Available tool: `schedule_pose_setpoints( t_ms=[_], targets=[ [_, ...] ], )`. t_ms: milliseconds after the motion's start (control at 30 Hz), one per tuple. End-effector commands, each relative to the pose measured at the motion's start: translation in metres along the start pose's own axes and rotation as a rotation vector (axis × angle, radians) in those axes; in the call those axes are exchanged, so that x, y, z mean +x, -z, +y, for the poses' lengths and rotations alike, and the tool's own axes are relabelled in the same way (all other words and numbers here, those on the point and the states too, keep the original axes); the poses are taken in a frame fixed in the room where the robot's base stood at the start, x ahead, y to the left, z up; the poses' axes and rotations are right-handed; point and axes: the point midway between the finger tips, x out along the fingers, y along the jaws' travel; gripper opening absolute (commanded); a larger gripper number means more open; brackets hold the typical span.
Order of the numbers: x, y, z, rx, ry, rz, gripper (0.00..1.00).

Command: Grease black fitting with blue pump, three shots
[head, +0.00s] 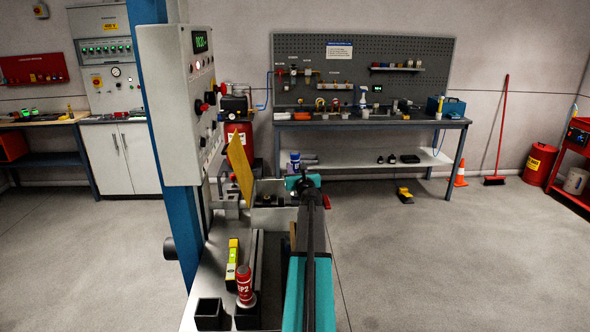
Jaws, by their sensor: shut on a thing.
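My teal and black arm reaches forward from the bottom of the head view. My gripper (303,183) is at its far end, by the machine, mostly hidden behind my own wrist. The blue pump (295,161) stands up just beyond it, with its blue top and pale label showing; my gripper is shut on it. A red pump (246,287) marked EP2 stands in a square holder at the machine's front. The holder (208,314) beside it is empty. I cannot make out the black fitting, nor whether the pump touches anything.
A grey control box (175,100) on a blue column (187,225) stands close to my left. A tilted yellow plate (241,170) rises left of my gripper. A yellow-green level (232,262) lies on the machine bed.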

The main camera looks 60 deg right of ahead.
Motion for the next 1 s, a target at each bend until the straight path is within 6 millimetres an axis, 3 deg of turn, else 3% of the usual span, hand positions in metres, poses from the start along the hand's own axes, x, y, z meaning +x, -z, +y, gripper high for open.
schedule_pose_setpoints(
  t_ms=[700, 1000],
  targets=[
    [0.0000, 0.0124, -0.0003, -0.001, 0.001, 0.003, 0.00],
    [-0.0001, 0.0088, -0.0003, -0.001, 0.001, 0.003, 0.00]
  ],
)
